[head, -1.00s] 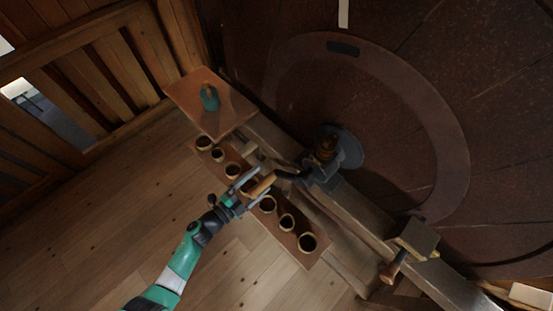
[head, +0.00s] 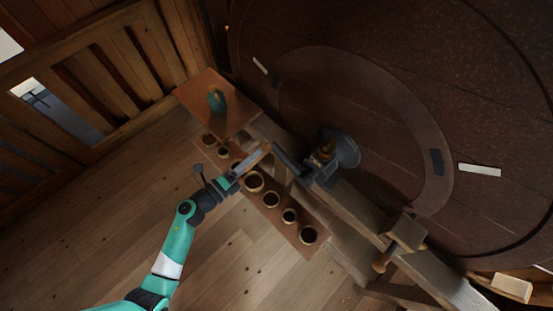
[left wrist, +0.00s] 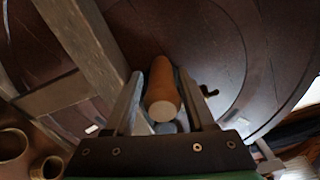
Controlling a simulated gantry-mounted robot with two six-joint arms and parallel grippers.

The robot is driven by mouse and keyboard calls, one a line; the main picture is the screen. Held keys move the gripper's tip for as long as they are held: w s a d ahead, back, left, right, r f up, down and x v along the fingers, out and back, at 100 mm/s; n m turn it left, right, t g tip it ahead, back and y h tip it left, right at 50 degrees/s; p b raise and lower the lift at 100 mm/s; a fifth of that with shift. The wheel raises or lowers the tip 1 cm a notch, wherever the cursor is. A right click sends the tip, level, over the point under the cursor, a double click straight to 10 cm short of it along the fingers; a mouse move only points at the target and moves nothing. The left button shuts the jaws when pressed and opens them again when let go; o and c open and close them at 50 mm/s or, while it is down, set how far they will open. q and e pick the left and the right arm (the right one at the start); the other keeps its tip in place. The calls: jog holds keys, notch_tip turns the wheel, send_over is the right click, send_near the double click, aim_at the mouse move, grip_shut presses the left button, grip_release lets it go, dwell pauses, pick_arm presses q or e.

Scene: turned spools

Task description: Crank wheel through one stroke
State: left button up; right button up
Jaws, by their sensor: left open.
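The big dark brown wheel (head: 370,70) fills the upper right of the head view, with a lighter ring on its face. A dark crank arm (head: 289,161) sits by the metal hub (head: 338,150) in front of it. The crank's wooden handle (head: 259,154) points to the lower left. My left gripper (head: 254,160) is at this handle. In the left wrist view the round-ended handle (left wrist: 163,92) lies between the two open fingers (left wrist: 160,80), with a gap showing on at least one side. My right gripper is not in view.
A plank with several round cups (head: 270,200) runs just below my left gripper. A wooden board (head: 205,92) holds a teal object (head: 216,99). A beam (head: 360,213) carries a wooden clamp-like block (head: 407,232). A slatted railing (head: 95,80) stands at the left.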

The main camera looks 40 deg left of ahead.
pick_arm(q)
jog(key=s+d+r+m+p, duration=0.1)
jog(key=d+r+m+p, duration=0.6)
jog(key=d+r+m, duration=0.3)
jog(key=shift+s+m, duration=0.2)
jog(key=shift+m, duration=0.5)
jog(key=shift+d, duration=0.15)
jog(key=shift+a, duration=0.35)
jog(key=s+a+b, duration=0.1)
jog(key=s+b, duration=0.2)
jog(key=s, duration=0.8)
jog(key=shift+a, duration=0.2)
dwell(0.6)
